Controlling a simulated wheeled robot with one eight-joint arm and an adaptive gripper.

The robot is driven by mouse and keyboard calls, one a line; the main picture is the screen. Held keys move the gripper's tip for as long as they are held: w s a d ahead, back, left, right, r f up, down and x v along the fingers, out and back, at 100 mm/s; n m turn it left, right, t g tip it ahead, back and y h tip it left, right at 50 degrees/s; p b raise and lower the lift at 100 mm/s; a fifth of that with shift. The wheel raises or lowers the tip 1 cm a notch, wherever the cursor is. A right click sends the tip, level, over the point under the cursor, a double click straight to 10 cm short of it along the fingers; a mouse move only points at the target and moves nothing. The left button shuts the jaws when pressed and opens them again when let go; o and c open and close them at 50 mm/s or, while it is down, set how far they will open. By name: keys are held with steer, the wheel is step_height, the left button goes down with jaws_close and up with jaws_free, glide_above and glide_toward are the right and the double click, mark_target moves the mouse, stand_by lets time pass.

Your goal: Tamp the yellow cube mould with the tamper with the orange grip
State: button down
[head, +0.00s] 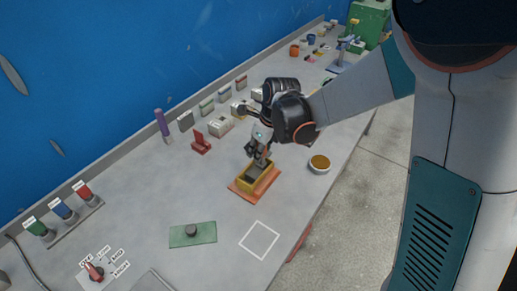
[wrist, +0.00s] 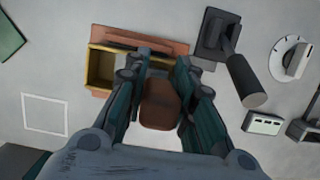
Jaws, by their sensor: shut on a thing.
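The yellow mould (head: 242,183) sits on an orange-red board (head: 235,190) on the bench. In the wrist view the mould's open left end (wrist: 100,68) shows, with the board (wrist: 175,47) behind it. My gripper (head: 262,155) is above the mould's far part. In the wrist view my gripper (wrist: 158,78) is shut on the tamper by its brown-orange grip (wrist: 160,105). The tamper's foot is mostly hidden by the fingers, so I cannot tell whether it touches the mould's filling.
A round pot with amber contents (head: 320,162) stands to the right. A red stand (head: 201,146) is left of the mould. A green mat (head: 205,237) with a dark knob lies in front, near a white outlined square (head: 259,240). A dark lever (wrist: 243,78) shows in the wrist view.

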steer(key=shift+f, duration=0.45)
steer(key=shift+r, duration=0.1)
steer(key=shift+r+p, duration=0.95)
steer(key=shift+r, duration=0.85)
steer(key=shift+f, duration=0.2)
steer(key=shift+f+b, duration=1.5)
steer(key=shift+f, duration=0.2)
steer(key=shift+r+p, duration=1.2)
steer(key=shift+r, duration=0.65)
